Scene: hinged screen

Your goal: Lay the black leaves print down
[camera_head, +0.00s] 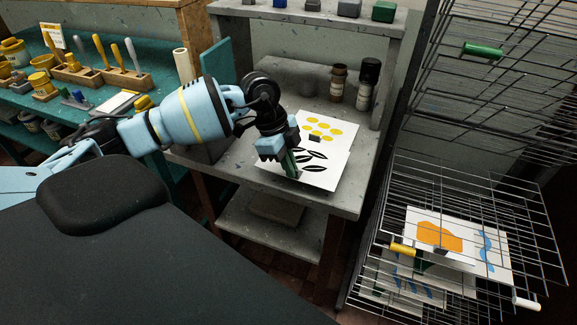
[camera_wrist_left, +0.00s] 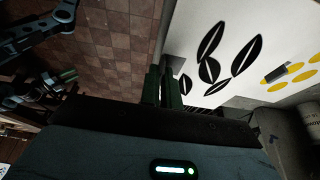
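The black leaves print (camera_head: 320,174) is a white sheet with black leaf shapes over the grey bench, at the near edge of a yellow dots print (camera_head: 323,125). In the left wrist view the leaves print (camera_wrist_left: 226,47) fills the upper right, with a dark tab (camera_wrist_left: 176,66) at its edge. My left gripper (camera_head: 290,166) is at the print's left edge. Its green fingers (camera_wrist_left: 161,85) are close together at that edge and look shut on the tab. Whether the sheet touches the bench beneath is hard to tell. My right gripper is not in view.
A grey bench (camera_head: 238,160) carries dark bottles (camera_head: 365,88) behind the prints. At right, a wire rack has a raised shelf with a green handle (camera_head: 482,50) and lower shelves holding an orange print (camera_head: 438,236). A teal tool table (camera_head: 150,65) stands left.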

